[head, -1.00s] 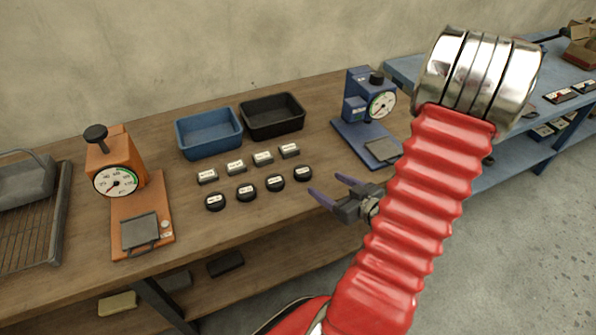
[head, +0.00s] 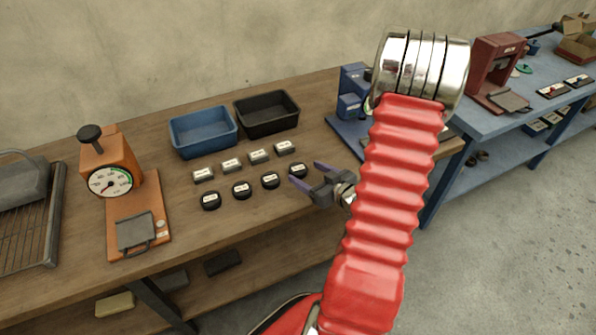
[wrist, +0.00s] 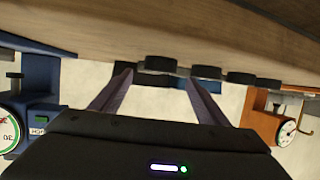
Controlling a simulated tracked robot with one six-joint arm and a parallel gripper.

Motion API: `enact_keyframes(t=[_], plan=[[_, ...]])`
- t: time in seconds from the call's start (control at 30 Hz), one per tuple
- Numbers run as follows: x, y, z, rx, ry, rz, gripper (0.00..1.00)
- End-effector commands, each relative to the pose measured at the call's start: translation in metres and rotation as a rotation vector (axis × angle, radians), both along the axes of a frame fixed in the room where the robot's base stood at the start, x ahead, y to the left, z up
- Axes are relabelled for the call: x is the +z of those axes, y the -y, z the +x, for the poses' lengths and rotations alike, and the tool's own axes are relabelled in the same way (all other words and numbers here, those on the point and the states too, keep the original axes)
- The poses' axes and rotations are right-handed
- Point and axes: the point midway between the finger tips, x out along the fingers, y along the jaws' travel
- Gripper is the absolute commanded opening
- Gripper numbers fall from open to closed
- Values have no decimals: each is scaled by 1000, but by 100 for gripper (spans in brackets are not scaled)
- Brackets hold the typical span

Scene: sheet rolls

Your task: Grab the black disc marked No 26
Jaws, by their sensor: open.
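Several black discs with white labels stand in a row on the wooden bench: the far-left disc (head: 210,201), a second (head: 241,190), a third (head: 270,181) and the far-right disc (head: 298,170). The labels are too small to read, so I cannot tell which is No 26. My gripper (head: 305,172) is open and empty, its fingers pointing left at the far-right disc. In the wrist view, which looks upside down, the nearest disc (wrist: 161,62) appears between the fingertips, beyond them; I cannot tell the exact gap.
Several pale labelled blocks (head: 231,165) stand just behind the discs. Behind them are a blue tray (head: 203,150) and a black tray (head: 268,133). An orange dial press (head: 110,165) stands left; a blue dial press (head: 350,104) stands right, partly hidden by my arm.

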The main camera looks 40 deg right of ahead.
Motion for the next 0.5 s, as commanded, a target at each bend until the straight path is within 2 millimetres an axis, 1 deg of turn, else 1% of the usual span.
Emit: enact_keyframes(t=[0.1, 0.5], plan=[[-3, 1, 7, -1, 0, 1, 69], [-4, 1, 9, -1, 0, 0, 69]])
